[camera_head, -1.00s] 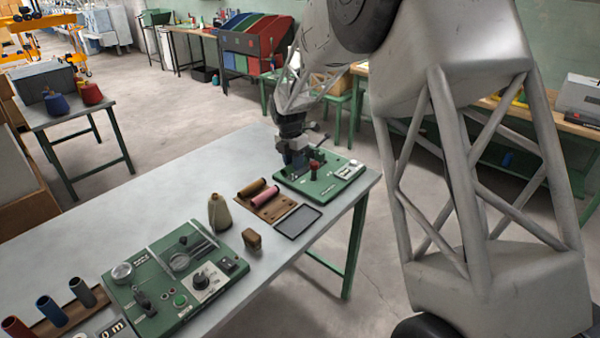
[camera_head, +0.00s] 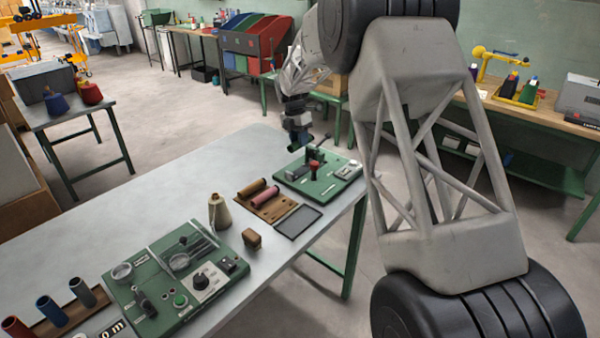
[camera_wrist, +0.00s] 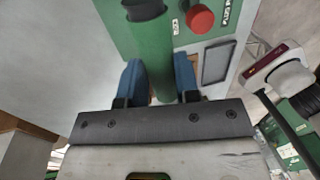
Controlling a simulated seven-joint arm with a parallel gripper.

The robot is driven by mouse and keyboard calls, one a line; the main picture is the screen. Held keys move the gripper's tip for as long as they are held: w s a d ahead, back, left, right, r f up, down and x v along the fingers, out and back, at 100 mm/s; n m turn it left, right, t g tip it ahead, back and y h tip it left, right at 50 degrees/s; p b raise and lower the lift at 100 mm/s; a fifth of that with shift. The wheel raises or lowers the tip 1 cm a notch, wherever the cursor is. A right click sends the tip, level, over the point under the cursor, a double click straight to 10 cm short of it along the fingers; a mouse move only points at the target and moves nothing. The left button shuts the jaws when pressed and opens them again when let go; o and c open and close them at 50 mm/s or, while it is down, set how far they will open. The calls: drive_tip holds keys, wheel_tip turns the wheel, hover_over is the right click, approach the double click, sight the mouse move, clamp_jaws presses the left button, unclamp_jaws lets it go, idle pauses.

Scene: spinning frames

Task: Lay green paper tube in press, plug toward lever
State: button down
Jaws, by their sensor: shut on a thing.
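The green paper tube (camera_wrist: 158,60) is held between the blue fingertips of my gripper (camera_wrist: 160,80) in the wrist view. Its far end is dark; I cannot tell whether that is a plug or an opening. In the head view my gripper (camera_head: 298,142) is over the back left of the green press (camera_head: 335,187), apparently above its base. The press has an upright dark part and a red-knobbed lever (camera_head: 315,165). The red knob (camera_wrist: 200,18) also shows in the wrist view, right of the tube.
A brown rack (camera_head: 282,209) with a brown and a pink tube and a dark-rimmed tray (camera_head: 298,220) lie left of the press. A yarn cone (camera_head: 219,212), a brown block (camera_head: 252,239) and a green control panel (camera_head: 165,312) stand nearer. The table's back left is clear.

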drive_tip(key=shift+f, duration=0.1)
hover_over(300, 172)
drive_tip(key=shift+w+a+f, duration=0.1)
drive_tip(key=shift+w+f, duration=0.1)
drive_tip(key=shift+f, duration=1)
drive_tip(key=shift+w+a+f, duration=0.1)
drive_tip(key=shift+w+f, duration=0.05)
drive_tip(key=shift+f, duration=1.05)
drive_tip(key=shift+f, duration=2.5)
drive_tip(key=shift+f, duration=0.15)
drive_tip(key=c, duration=0.8)
unclamp_jaws()
drive_tip(key=shift+c, duration=0.2)
